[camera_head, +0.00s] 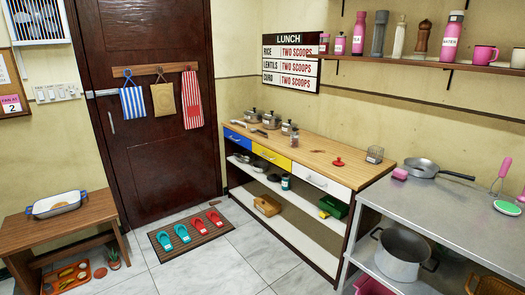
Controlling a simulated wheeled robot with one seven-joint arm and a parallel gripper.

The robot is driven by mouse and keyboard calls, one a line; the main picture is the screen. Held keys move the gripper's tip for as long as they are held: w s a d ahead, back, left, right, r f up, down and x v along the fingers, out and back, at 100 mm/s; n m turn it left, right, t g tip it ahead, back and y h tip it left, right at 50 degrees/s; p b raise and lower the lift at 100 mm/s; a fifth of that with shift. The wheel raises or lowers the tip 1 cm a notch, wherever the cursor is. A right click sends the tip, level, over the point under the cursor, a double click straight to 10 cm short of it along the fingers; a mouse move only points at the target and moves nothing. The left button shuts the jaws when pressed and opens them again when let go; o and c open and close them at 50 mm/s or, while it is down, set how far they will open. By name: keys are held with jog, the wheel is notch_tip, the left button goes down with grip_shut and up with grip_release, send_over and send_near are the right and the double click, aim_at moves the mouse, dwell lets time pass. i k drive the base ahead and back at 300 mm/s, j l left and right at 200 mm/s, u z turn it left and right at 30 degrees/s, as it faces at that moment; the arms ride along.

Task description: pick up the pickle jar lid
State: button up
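A small red lid-like piece (338,162) lies on the wooden counter top (318,151), toward its right part; it looks like the pickle jar lid, but it is too small to be sure. A small jar (294,141) stands on the counter to its left, near several lidded metal pots (271,119). Whether that jar is open cannot be told. My gripper is not in view.
A wire basket (375,154) stands right of the red piece. A steel table (440,205) with a pan (422,168) adjoins the counter's right end. Slippers (181,232) lie on a mat before the door. A wooden bench (70,222) is at left. Tiled floor between is clear.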

aim_at(338, 162)
jog(key=i, duration=2.2)
jog(key=i+z, duration=0.2)
jog(key=i, duration=0.2)
jog(key=i+j+z, duration=0.2)
jog(key=i, duration=0.15)
